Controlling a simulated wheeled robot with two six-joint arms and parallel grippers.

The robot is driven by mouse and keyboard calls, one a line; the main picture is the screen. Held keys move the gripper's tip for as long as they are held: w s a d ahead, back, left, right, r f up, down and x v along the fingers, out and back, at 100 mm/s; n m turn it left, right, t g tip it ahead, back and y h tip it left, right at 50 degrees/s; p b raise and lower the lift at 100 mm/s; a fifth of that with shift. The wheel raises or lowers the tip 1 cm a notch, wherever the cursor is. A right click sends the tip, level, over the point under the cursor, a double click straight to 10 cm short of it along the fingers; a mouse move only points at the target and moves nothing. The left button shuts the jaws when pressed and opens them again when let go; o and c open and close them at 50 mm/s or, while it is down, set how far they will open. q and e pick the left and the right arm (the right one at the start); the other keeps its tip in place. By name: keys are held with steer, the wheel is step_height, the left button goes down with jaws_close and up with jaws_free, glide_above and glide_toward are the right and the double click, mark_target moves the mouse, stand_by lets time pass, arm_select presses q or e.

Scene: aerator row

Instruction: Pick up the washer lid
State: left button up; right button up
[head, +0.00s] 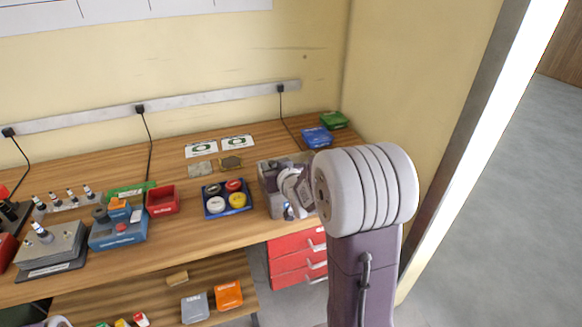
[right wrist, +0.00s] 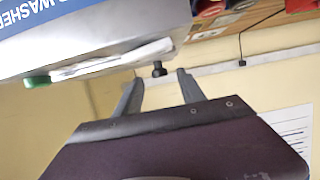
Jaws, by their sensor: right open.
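The washer is a grey box (head: 268,184) on the right part of the bench, partly behind my right gripper in the head view. In the right wrist view, which is upside down, its grey side (right wrist: 90,22) fills the upper left, with "WASHER" on a blue band. A pale, thin slab (right wrist: 125,57) along its top edge may be the lid; I cannot tell for sure. My right gripper (head: 291,207) is at the washer. Its two fingers (right wrist: 160,77) are apart and empty, beside the slab in the picture. My left gripper is not in view.
A blue tray (head: 249,207) with several round caps stands left of the washer, with a red bin (head: 162,199) further left. Blue (head: 317,135) and green (head: 334,119) boxes stand behind it. Red drawers (head: 296,262) are below. The bench front near the tray is clear.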

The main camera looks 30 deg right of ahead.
mark_target(272, 163)
steer(key=x, duration=0.4)
steer(key=shift+s+a+r, duration=0.1)
steer(key=shift+s, duration=0.05)
steer(key=c, duration=0.4)
jaws_close()
steer(key=shift+r, duration=0.6)
step_height(272, 163, up, 3)
steer(key=shift+r+p, duration=0.1)
steer(key=shift+p, duration=0.45)
steer(key=s+d+r+p, duration=0.2)
steer(key=s+r+p, duration=0.2)
steer(key=s, duration=0.7)
steer(key=shift+d+r, duration=0.4)
steer(key=shift+r, duration=0.9)
